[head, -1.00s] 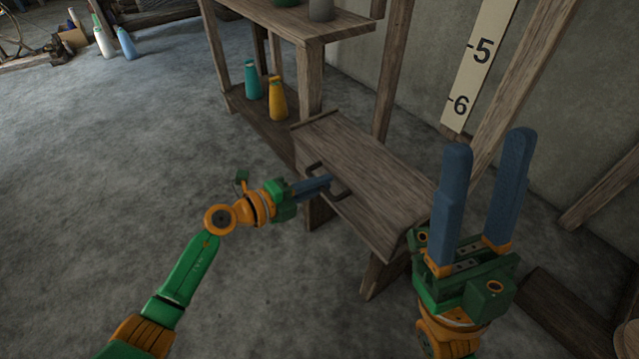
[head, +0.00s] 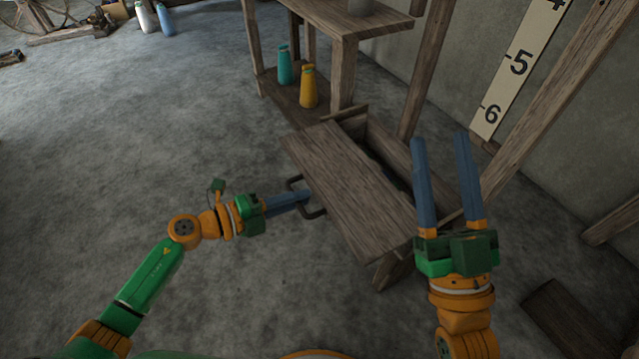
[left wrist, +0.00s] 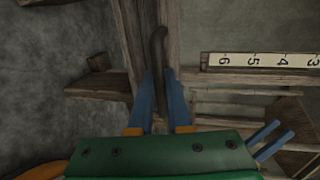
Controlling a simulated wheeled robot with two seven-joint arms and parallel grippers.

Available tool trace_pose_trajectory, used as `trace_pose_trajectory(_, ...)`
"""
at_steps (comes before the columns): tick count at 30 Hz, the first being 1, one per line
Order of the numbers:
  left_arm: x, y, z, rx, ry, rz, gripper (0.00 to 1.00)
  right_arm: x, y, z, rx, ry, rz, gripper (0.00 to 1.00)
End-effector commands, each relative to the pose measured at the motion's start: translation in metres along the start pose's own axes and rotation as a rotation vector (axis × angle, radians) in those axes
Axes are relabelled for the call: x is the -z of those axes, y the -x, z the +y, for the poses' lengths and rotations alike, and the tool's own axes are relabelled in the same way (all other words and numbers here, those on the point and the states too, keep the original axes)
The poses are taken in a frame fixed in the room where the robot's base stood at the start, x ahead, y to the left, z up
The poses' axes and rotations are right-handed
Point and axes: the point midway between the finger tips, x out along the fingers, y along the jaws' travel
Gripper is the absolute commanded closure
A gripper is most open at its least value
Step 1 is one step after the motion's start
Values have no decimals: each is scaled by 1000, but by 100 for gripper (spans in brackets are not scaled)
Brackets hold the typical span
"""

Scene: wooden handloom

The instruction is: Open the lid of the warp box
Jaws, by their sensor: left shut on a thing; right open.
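The warp box (head: 377,144) is a wooden box on legs in the middle of the head view. Its plank lid (head: 345,180) is shifted toward my left arm, and a dark gap shows along the far side. A dark bar handle (head: 316,212) is on the lid's near edge. My left gripper (head: 303,197) is shut on the handle. In the left wrist view the dark handle (left wrist: 159,65) runs between the blue fingers. My right gripper (head: 442,138) is open and empty, its fingers pointing up, in front of the box's right end. The inside of the box is mostly hidden.
A wooden shelf (head: 372,24) behind the box holds a teal bottle (head: 284,66) and an orange bottle (head: 308,87). A numbered scale board (head: 518,65) and slanted posts stand at the right.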

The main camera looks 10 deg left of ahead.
Motion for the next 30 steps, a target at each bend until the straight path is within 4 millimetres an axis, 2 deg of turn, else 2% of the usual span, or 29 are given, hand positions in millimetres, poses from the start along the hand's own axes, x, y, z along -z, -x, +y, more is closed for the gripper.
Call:
trace_pose_trajectory(4,0,11,2,-2,-3,-1,100,-8,0,1,-3,0,-43,50)
trace_pose_trajectory(12,0,11,2,0,-3,-1,100,-9,0,1,-3,0,-45,50)
trace_pose_trajectory(13,0,11,2,0,-3,-1,82,-9,0,1,-3,0,-45,50)
trace_pose_trajectory(16,0,11,2,0,-3,0,55,-9,0,1,-3,0,-44,50)
trace_pose_trajectory(26,0,13,2,0,-1,0,54,-9,-1,1,-3,0,-49,50)
trace_pose_trajectory(30,1,32,1,-4,0,1,54,-38,3,4,-12,0,-211,50)
